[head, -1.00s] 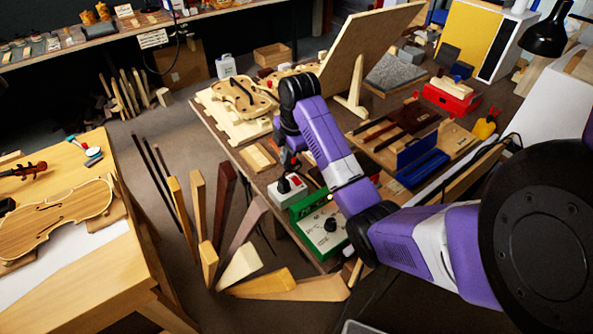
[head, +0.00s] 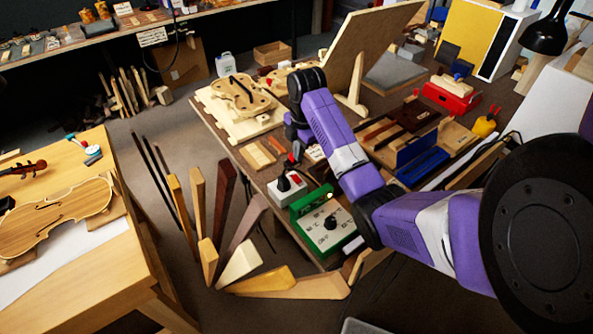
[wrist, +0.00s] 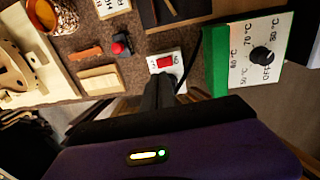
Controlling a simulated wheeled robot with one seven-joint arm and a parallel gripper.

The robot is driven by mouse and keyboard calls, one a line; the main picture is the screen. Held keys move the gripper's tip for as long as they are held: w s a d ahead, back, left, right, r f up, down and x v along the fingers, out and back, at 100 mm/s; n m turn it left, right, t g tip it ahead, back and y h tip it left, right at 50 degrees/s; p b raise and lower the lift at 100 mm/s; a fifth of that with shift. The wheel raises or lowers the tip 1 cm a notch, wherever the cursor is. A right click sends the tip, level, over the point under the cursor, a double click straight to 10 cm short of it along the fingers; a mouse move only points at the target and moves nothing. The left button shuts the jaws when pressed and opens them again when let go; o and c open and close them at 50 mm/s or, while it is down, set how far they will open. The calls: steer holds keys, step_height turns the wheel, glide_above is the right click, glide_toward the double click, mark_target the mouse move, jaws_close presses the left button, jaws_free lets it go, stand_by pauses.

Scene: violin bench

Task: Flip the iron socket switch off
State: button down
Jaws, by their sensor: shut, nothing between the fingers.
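The iron socket is a small white box (head: 288,193) near the bench's left edge in the head view, with a black plug (head: 283,184) and a red switch (head: 295,179) on top. In the wrist view the red rocker switch (wrist: 165,62) sits in its white plate, with small lettering beside it that I cannot read. My gripper (wrist: 161,84) is shut and empty. Its fingertips appear just below the switch in the wrist view and hide part of the socket.
A green and white temperature box (head: 328,228) with a black dial stands beside the socket; its dial (wrist: 262,55) shows in the wrist view. A red-topped black object (wrist: 121,44) and wood blocks (wrist: 98,80) lie nearby. A violin body (head: 243,94) lies farther back.

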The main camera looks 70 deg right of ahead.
mark_target(296, 176)
steer(key=f, duration=0.5)
steer(key=f+p, duration=0.1)
steer(key=f, duration=0.2)
steer(key=shift+w+d+f, duration=0.25)
steer(key=shift+w, duration=0.15)
steer(key=shift+f, duration=0.1)
